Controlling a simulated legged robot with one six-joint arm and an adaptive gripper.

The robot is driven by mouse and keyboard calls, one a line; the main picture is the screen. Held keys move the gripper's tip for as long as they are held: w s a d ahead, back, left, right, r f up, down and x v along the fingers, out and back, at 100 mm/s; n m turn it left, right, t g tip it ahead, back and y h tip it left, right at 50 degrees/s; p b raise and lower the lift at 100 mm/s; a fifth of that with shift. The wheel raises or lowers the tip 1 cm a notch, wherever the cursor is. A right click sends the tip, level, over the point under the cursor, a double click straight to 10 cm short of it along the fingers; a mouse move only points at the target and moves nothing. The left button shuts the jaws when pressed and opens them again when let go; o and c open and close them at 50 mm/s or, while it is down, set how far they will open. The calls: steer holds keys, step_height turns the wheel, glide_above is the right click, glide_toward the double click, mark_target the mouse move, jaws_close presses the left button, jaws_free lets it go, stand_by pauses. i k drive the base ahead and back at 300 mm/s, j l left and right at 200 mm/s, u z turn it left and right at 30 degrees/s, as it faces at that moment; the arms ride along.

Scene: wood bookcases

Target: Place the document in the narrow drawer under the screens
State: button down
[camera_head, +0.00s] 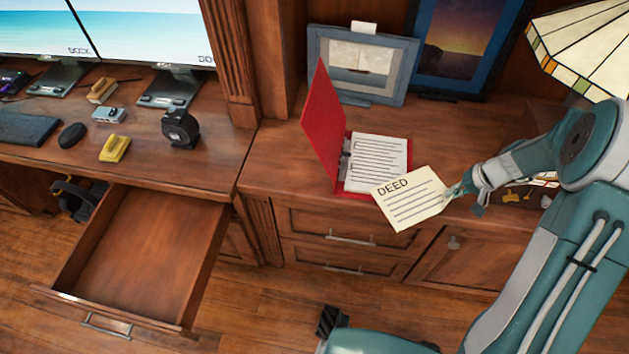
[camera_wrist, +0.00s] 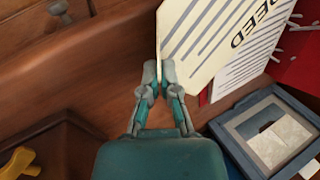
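The document is a cream sheet headed "DEED" (camera_head: 410,198); it also shows in the wrist view (camera_wrist: 215,45). My gripper (camera_head: 455,192) is shut on the document's right edge in the head view, and its fingertips (camera_wrist: 158,75) pinch the edge in the wrist view. The document is tilted, in front of the open red binder. The narrow drawer (camera_head: 145,250) is pulled open and empty at the lower left, under the desk with the screens (camera_head: 150,30). The document is to the right of the drawer and apart from it.
The red binder (camera_head: 322,125) stands open with lined pages (camera_head: 377,162) on the cabinet top. A framed picture (camera_head: 362,65) and a lamp (camera_head: 585,45) are behind. The desk holds a tape dispenser (camera_head: 180,129), a yellow stapler (camera_head: 115,148) and a mouse (camera_head: 71,136). Floor shows beside the drawer.

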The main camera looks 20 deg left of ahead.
mark_target(156, 245)
steer(key=k+j+z, duration=0.1)
steer(key=z, duration=0.65)
steer(key=k+j+z, duration=0.1)
steer(key=z, duration=0.3)
steer(key=k+j+z, duration=0.1)
steer(key=k+z, duration=0.6)
steer(key=k+l+z, duration=0.15)
steer(key=k+z, duration=0.2)
steer(key=k+u, duration=0.3)
steer(key=k+j+u, duration=0.15)
steer(key=u, duration=1.05)
